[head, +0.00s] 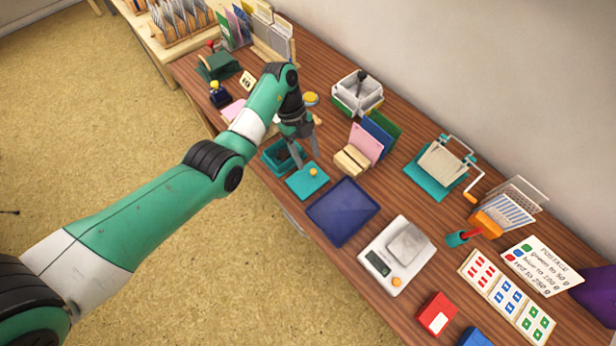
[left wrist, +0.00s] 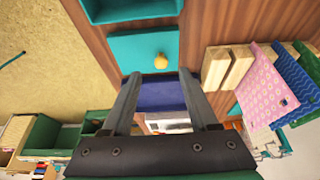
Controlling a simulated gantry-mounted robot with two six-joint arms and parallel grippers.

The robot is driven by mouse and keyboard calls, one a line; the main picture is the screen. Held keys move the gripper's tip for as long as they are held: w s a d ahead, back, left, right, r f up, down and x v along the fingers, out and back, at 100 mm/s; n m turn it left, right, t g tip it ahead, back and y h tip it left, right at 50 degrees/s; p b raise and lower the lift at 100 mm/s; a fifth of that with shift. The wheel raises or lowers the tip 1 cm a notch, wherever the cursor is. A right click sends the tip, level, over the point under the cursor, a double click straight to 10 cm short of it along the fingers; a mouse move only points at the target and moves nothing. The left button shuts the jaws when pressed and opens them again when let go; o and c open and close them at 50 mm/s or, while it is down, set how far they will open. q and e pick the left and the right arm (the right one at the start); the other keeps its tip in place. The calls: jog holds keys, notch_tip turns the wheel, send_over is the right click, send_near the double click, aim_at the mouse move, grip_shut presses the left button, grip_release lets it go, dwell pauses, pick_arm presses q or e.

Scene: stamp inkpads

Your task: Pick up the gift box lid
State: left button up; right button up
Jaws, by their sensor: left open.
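The gift box lid, a flat teal square with a yellow knob, lies on the table (head: 303,184), and it also shows in the left wrist view (left wrist: 132,48). The open teal box (head: 271,160) stands beside it, apart from it; it is partly hidden by my arm in the head view. In the left wrist view, the box (left wrist: 130,15) is at the top. My left gripper (head: 309,161) is open and empty, pointing down near the box and lid. In the left wrist view its fingertips (left wrist: 160,76) are spread just below the knob. My right gripper is out of view.
A dark blue tray (head: 342,211) lies right beside the lid, with a white scale (head: 397,255) beyond it. A wooden card holder (head: 352,160) with pink and blue cards stands behind. Stamp racks and an inkpad set crowd the table's far side.

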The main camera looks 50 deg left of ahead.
aim_at(313, 171)
pick_arm(q)
jog(key=b+x, duration=0.3)
jog(key=x, duration=0.2)
jog(key=shift+d+f, duration=0.15)
jog(key=shift+w, duration=0.1)
grip_shut()
